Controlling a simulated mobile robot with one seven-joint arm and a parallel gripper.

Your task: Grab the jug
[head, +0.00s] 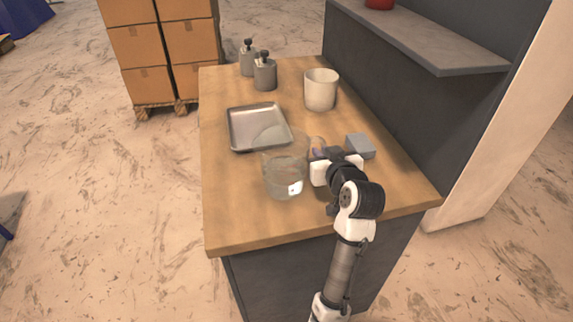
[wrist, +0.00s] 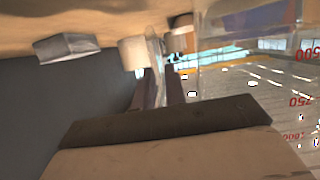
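The jug (head: 285,175) is a clear glass vessel, upright at the middle front of the wooden counter. In the wrist view the jug (wrist: 255,85) fills the right side, with red measuring marks on its glass. My gripper (head: 317,150) is at the jug's right side in the head view, at handle height. In the wrist view my gripper's dark fingers (wrist: 166,88) stand close together, with a clear glass strip, seemingly the jug's handle, between them. The exact finger contact is blurred by the glass.
A metal tray (head: 259,127) lies just behind and left of the jug. A grey block (head: 360,146) sits right of my gripper. A cream canister (head: 321,90) and two grey pump bottles (head: 265,74) stand farther back. A shelf (head: 420,38) overhangs at right. The counter's front left is clear.

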